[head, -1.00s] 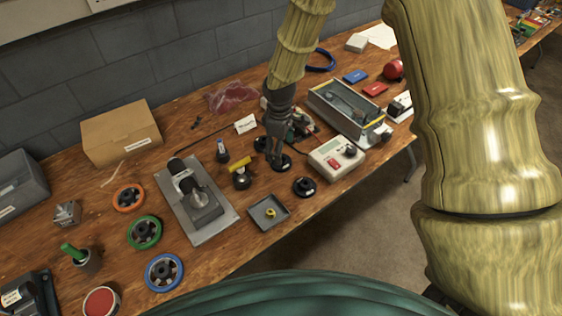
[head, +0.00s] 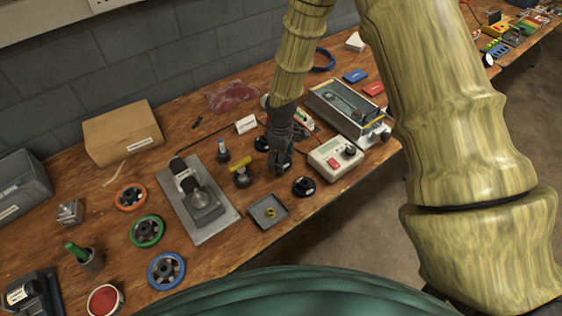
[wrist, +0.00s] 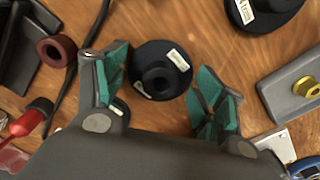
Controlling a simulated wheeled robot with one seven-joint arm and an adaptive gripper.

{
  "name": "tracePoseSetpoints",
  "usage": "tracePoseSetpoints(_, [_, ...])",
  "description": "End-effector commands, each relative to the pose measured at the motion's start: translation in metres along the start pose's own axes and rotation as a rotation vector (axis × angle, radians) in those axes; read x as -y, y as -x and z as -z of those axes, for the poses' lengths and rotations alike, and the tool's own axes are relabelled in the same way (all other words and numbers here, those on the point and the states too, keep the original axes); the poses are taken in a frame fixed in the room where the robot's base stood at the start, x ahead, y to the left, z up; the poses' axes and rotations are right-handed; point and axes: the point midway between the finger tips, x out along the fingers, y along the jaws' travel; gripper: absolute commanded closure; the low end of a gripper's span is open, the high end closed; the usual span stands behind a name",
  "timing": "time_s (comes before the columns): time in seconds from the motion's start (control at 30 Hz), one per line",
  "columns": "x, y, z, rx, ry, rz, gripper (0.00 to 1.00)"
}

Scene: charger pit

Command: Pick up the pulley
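A black round pulley (wrist: 150,55) with a raised hub and white labels lies flat on the bench, between the spread fingers of my gripper in the wrist view. My gripper (wrist: 165,85) is open, with green pads on its fingers, and nothing is held. In the head view my gripper (head: 281,166) points down over this pulley and hides most of it. A similar black pulley (wrist: 265,8) lies at the upper right of the wrist view and shows in the head view (head: 304,187). Another black disc (head: 262,143) lies behind my gripper.
A square grey tray (head: 257,218) with a small yellow ring lies in front. A beige meter box (head: 325,166) stands close on the right, and a yellow-handled part (head: 240,165) on the left. A grey plate fixture (head: 224,232) is farther left. The bench's front edge is near.

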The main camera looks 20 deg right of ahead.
Motion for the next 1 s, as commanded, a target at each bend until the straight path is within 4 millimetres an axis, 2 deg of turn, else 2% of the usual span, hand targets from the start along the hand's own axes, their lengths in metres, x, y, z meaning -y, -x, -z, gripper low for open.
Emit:
tracePoseSetpoints(0.03, [0.000, 0.000, 0.000, 0.000, 0.000, 0.000, 0.47])
tracePoseSetpoints(0.17, [0.000, 0.000, 0.000, 0.000, 0.000, 0.000, 0.70])
tracePoseSetpoints(0.2, [0.000, 0.000, 0.000, 0.000, 0.000, 0.000, 0.72])
tracePoseSetpoints(0.57, [0.000, 0.004, 0.000, -0.001, -0.001, 0.000, 0.72])
tracePoseSetpoints(0.9, [0.000, 0.037, 0.000, -0.002, -0.001, -0.001, 0.72])
tracePoseSetpoints(1.0, [0.025, 0.035, -0.006, 0.002, 0.003, 0.001, 0.72])
